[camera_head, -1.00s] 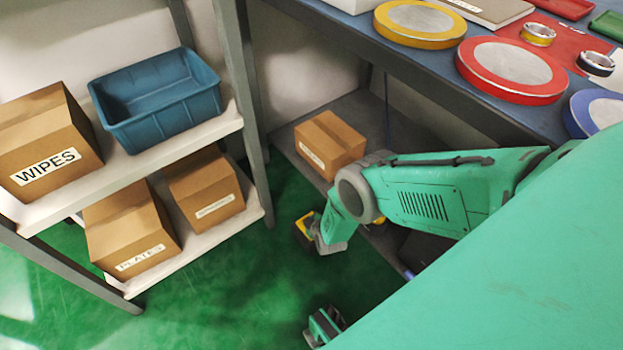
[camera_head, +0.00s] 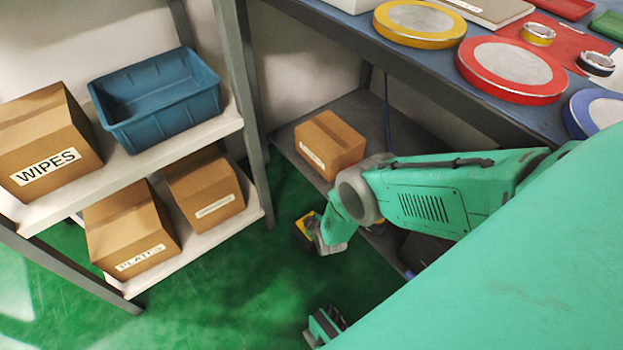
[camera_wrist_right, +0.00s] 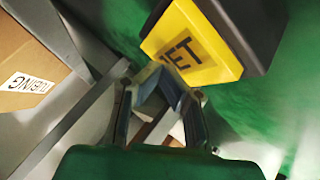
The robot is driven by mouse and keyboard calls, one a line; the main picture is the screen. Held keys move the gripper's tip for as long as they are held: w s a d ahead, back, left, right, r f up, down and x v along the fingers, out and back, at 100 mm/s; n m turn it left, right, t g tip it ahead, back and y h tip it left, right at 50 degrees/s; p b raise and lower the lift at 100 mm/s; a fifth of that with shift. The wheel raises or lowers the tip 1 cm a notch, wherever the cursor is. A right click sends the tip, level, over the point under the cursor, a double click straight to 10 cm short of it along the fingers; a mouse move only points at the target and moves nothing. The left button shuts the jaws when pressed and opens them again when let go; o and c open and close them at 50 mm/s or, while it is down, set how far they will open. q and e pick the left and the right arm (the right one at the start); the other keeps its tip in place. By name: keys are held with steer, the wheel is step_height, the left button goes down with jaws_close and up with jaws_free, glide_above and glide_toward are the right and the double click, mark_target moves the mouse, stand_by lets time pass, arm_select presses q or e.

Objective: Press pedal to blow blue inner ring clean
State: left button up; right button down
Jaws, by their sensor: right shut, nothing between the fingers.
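The pedal (camera_head: 303,232), yellow and black, is on the green floor by the low shelf under the bench. It also shows in the right wrist view (camera_wrist_right: 188,48), with "JET" lettering on its yellow face. My right gripper (camera_wrist_right: 158,74) is shut and empty, pointing down beside the pedal. In the head view it is mostly hidden by its own wrist, and I cannot tell whether it touches the pedal. A small ring with a dark band (camera_head: 596,64) lies on the bench at the right; it may be the blue inner ring.
Yellow (camera_head: 420,24), red (camera_head: 511,71) and blue (camera_head: 597,110) rimmed round pads lie on the bench. A carton (camera_head: 330,145) stands on the low shelf behind my right arm. A rack with cartons and a blue bin (camera_head: 155,100) stands left. Open green floor lies between.

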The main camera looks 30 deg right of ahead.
steer(key=shift+f, duration=0.95)
stand_by(0.8)
steer(key=shift+r, duration=0.1)
steer(key=shift+s+r+p, duration=0.1)
steer(key=shift+r+p, duration=0.85)
steer(key=shift+r, duration=0.05)
step_height(320, 180, up, 5)
steer(key=p, duration=0.4)
steer(key=shift+r, duration=0.1)
stand_by(0.5)
